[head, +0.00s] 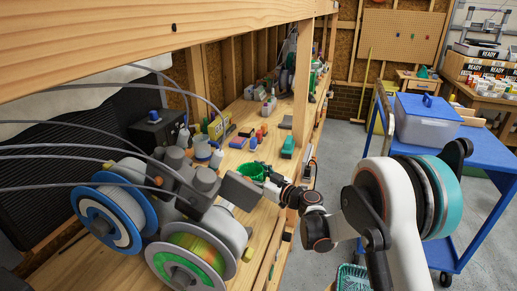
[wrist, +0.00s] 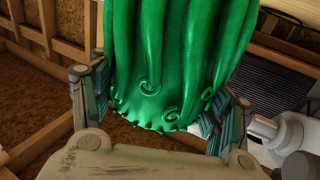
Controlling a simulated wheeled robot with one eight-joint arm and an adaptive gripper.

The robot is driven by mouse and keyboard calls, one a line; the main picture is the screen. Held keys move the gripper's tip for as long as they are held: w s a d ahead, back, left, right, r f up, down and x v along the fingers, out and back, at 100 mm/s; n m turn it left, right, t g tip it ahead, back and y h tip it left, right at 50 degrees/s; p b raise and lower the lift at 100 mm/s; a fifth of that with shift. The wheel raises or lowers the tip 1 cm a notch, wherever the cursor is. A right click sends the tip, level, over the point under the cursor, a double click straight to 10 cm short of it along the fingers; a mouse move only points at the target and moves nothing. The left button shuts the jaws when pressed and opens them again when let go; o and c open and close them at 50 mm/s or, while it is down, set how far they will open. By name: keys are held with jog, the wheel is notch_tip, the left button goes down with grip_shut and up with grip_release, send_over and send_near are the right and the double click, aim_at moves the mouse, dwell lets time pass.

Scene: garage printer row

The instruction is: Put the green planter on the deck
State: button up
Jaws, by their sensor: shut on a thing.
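The green planter (head: 251,171) is in my gripper (head: 268,183), over the wooden workbench (head: 239,158) in the head view. In the wrist view the planter (wrist: 175,65) fills the upper middle, with ribbed, wavy sides, small curls and a scalloped edge. The fingers of my gripper (wrist: 160,100) press on it from the left and right. I cannot tell whether the planter touches the bench. A blue cart (head: 487,148) stands to the right; no surface is clearly marked as the deck.
A lidded plastic box (head: 424,122) sits on the cart's top. Filament spools (head: 112,219) and a grey machine (head: 175,170) crowd the near left. Small coloured items, including a green one (head: 288,147), lie farther along the bench. A wooden beam (head: 130,40) runs above.

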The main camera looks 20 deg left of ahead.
jog(key=shift+f+b, duration=0.3)
jog(key=shift+f, duration=0.15)
jog(key=o, duration=1.4)
jog(key=shift+r, duration=0.1)
